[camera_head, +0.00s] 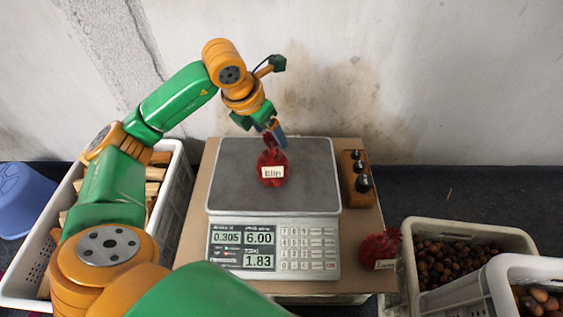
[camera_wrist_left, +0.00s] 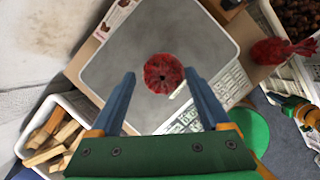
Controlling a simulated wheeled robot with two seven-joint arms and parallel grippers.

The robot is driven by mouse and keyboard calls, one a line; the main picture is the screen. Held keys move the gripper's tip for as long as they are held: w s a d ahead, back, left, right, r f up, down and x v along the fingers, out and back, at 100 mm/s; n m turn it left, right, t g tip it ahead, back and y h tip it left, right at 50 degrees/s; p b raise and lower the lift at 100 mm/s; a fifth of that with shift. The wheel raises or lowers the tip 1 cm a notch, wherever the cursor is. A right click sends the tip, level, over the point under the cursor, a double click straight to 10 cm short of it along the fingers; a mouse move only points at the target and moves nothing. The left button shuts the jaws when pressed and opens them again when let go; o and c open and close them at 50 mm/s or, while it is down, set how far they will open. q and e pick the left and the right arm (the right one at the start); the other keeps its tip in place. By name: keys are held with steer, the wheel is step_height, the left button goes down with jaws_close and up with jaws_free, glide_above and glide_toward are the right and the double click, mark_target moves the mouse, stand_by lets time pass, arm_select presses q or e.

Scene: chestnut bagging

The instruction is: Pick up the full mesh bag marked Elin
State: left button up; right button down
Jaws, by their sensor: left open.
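The red mesh bag marked Elin (camera_head: 271,168) stands on the grey plate of the scale (camera_head: 228,185), its white label facing the head camera. Its round top also shows in the left wrist view (camera_wrist_left: 163,74). My left gripper (camera_head: 277,134) is open, just above and behind the bag's neck. In the left wrist view its blue fingers (camera_wrist_left: 159,74) are spread on either side of the bag and hold nothing. Part of my right gripper seems to show at the right edge of the left wrist view, too small to read.
The scale's display (camera_head: 243,247) reads 0.305, 6.00 and 1.83. Weights (camera_head: 362,184) stand in a wooden block right of the plate. A second red bag (camera_head: 379,249) lies at the board's right edge, by a crate of chestnuts (camera_head: 520,238). A crate of wood (camera_head: 177,205) stands left.

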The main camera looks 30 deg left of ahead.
mark_target(275, 145)
arm_select(q)
steer(key=shift+f, duration=0.45)
steer(key=b+x, duration=0.1)
steer(key=x, duration=0.3)
steer(key=shift+d+f+b, duration=0.1)
steer(key=shift+d+b, duration=0.05)
steer(key=shift+b, duration=0.25)
steer(key=shift+f, duration=0.1)
jaws_close()
arm_select(e)
steer(key=r, duration=0.1)
steer(key=w+r, duration=0.1)
steer(key=r, duration=0.2)
steer(key=shift+w+a, duration=0.25)
steer(key=shift+w, duration=0.15)
arm_select(q)
steer(key=shift+s+d, duration=0.1)
steer(key=shift+s, duration=0.05)
arm_select(e)
steer(key=shift+t, duration=0.3)
